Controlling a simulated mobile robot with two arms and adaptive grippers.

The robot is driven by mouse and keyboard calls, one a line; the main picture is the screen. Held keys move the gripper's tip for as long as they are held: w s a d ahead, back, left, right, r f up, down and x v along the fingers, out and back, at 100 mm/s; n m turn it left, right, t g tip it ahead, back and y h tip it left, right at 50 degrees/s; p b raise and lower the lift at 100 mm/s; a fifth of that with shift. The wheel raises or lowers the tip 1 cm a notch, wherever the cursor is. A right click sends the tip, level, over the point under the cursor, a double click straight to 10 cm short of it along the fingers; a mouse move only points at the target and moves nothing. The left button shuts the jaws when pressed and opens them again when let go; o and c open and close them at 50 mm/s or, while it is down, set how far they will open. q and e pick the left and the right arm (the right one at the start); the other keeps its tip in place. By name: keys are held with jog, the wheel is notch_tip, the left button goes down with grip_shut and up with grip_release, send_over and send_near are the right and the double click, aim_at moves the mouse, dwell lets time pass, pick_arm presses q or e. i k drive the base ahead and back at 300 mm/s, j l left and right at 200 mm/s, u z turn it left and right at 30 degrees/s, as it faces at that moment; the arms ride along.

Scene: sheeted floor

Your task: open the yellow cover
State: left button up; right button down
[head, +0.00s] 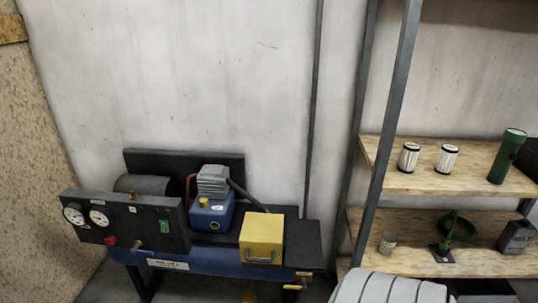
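The yellow cover (262,236) is a box-shaped lid with a grey handle (261,258) low on its front face. It sits shut on the right part of the black top of a blue compressor (225,265), in the lower middle of the head view. What is under the cover is hidden. Neither of my grippers shows in the head view, so nothing of mine is seen touching the cover.
A blue pump (212,212) stands left of the cover, with a gauge panel (120,217) farther left. A metal post (386,140) and wooden shelves (430,181) with canisters stand at the right. A grey ribbed object (390,288) is at the bottom edge.

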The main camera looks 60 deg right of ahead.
aim_at(261, 240)
jog(key=z, duration=1.6)
